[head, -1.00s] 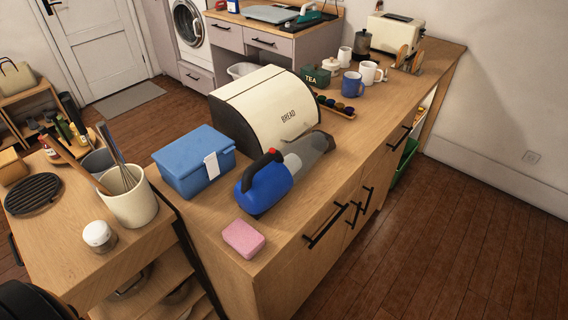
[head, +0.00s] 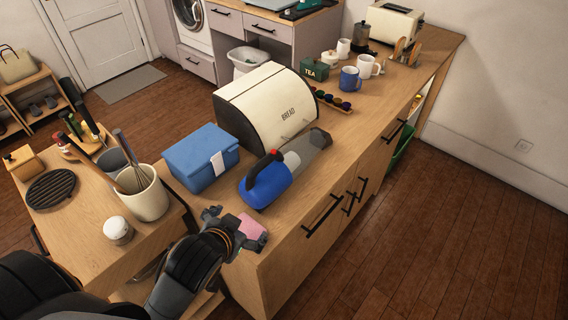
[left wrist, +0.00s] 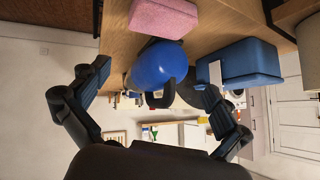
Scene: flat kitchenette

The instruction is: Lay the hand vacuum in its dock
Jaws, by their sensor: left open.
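The hand vacuum (head: 266,184), blue with a black handle, a red button and a grey clear nozzle, lies on the wooden counter in front of the bread bin. In the left wrist view its blue body (left wrist: 160,66) shows between the fingers, beyond the tips. My left gripper (head: 236,224) is open and empty at the counter's near end, close to the pink sponge and short of the vacuum. In the left wrist view the gripper (left wrist: 157,78) has its fingers spread wide. I cannot make out a dock in either view. My right gripper is not in view.
The pink sponge (head: 251,228) lies by the gripper. A blue lidded box (head: 200,160) stands left of the vacuum, the cream bread bin (head: 270,108) behind it. The floor at right is clear.

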